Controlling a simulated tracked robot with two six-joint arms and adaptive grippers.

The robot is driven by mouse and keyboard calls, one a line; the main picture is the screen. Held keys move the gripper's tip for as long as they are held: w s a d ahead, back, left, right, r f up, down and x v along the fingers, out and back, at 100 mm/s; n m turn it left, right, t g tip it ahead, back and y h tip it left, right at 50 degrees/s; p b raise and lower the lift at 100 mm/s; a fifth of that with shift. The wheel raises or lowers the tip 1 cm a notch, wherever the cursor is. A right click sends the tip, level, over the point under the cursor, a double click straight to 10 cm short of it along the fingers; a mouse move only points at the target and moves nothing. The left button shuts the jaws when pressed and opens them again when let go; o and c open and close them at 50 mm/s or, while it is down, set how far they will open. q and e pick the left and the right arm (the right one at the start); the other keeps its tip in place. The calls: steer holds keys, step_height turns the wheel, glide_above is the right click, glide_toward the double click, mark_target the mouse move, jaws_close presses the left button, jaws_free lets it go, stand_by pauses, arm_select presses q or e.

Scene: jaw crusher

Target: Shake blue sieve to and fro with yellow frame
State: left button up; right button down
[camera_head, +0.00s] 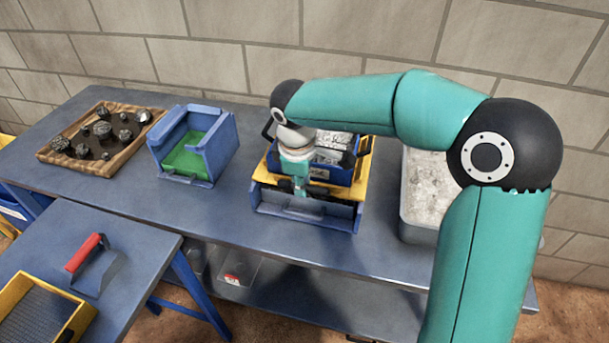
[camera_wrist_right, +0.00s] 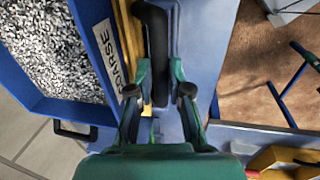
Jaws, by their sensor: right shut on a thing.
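The blue sieve (camera_head: 343,173) sits within the yellow frame (camera_head: 362,180), over a blue bin (camera_head: 330,213) on the bench. In the right wrist view the sieve (camera_wrist_right: 86,38) holds grey gravel and has a "COARSE" label. My right gripper (camera_head: 300,186) reaches down at the sieve's front side. My arm hides part of the sieve and frame in the head view. My left gripper is not in view.
A blue open box with a green inside (camera_head: 190,158) and a wooden tray of dark rocks (camera_head: 100,140) stand left. A grey tub of pale material (camera_head: 425,190) stands right. A red-handled tool (camera_head: 88,255) and a yellow-framed mesh (camera_head: 40,315) lie on the front table.

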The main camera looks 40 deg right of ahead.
steer(key=shift+s+a, duration=0.7)
steer(key=shift+a, duration=0.2)
steer(key=c, duration=1.1)
jaws_free()
steer(key=shift+r, duration=0.1)
step_height(320, 180, up, 12)
steer(key=s+a, duration=0.1)
steer(key=shift+s+a+f, duration=0.2)
steer(key=shift+s+a, duration=0.05)
steer(key=shift+a, duration=0.1)
